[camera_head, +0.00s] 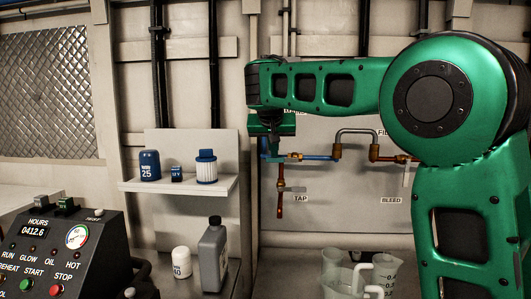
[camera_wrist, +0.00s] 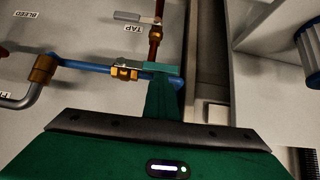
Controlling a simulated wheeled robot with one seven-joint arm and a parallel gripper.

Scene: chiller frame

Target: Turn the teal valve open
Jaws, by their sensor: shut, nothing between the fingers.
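The teal valve (camera_wrist: 148,67) shows in the wrist view as a teal lever on a brass body, set in a blue pipe. The lever lies roughly along the pipe. In the head view the brass valve body (camera_head: 295,156) shows on the pipe, and the lever is hard to make out. My gripper (camera_wrist: 164,82) is shut and empty, with its green fingertips at the lever's free end. I cannot tell whether they touch it. In the head view my gripper (camera_head: 271,152) is in front of the pipe's left end, partly dark against it.
A copper pipe with the TAP label (camera_head: 301,198) hangs below the blue pipe. A grey bent pipe (camera_head: 356,132) rises to the right. A shelf (camera_head: 180,186) with blue containers is on the left. Clear jugs (camera_head: 384,268) and a grey bottle (camera_head: 213,256) stand below.

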